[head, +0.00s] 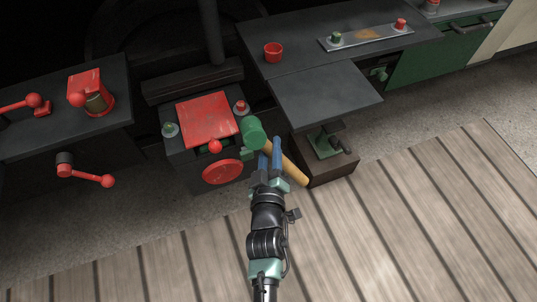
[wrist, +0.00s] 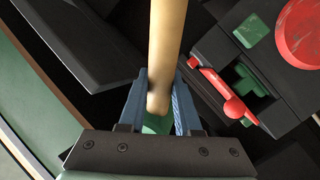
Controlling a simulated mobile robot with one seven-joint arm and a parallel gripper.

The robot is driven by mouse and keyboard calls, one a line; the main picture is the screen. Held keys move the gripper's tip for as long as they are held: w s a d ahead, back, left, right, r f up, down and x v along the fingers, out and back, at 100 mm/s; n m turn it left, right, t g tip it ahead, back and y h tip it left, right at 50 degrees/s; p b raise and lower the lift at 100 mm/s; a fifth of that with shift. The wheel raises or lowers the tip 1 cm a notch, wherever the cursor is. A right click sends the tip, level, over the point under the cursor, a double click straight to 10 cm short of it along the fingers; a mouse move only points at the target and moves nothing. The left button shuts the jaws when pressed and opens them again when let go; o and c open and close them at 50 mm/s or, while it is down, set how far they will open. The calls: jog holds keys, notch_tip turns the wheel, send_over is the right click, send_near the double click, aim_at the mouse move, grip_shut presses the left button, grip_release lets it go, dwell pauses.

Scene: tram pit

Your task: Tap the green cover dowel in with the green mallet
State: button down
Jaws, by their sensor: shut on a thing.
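The green mallet has a green head (head: 253,131) and a pale wooden handle (head: 292,168). My gripper (head: 270,153) is shut on the handle, with the head up at the right front corner of the dark box. In the wrist view the handle (wrist: 168,45) runs between the blue fingers (wrist: 158,100), with some green below it. A green knob-like piece on a pale round base (head: 170,129), possibly the cover dowel, sits at the box's left, apart from the mallet. A red cover (head: 207,118) lies on the box. A similar red piece (head: 241,106) sits at its right.
A red disc (head: 222,171) and a red ball (head: 215,146) are on the box's front. A grey shelf (head: 322,98) stands close right, above a green vice-like part (head: 325,145). A strip (head: 366,37) behind carries green and red pieces. The left bench (head: 50,120) holds red fittings.

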jog(key=s+f+t+y+b, duration=0.1)
jog(key=s+f+t+b, duration=0.1)
jog(key=f+b, duration=0.8)
jog(key=s+d+f+t+y+b, duration=0.1)
jog(key=s+f+t+b, duration=0.2)
jog(key=f+b, duration=0.7)
jog(key=b, duration=0.7)
jog(key=shift+b, duration=0.4)
jog(key=shift+d+r, duration=0.1)
jog(key=w, duration=0.1)
jog(key=w+a+b, duration=0.1)
jog(key=w, duration=0.3)
jog(key=shift+a+b, duration=0.3)
jog(key=shift+b, duration=0.05)
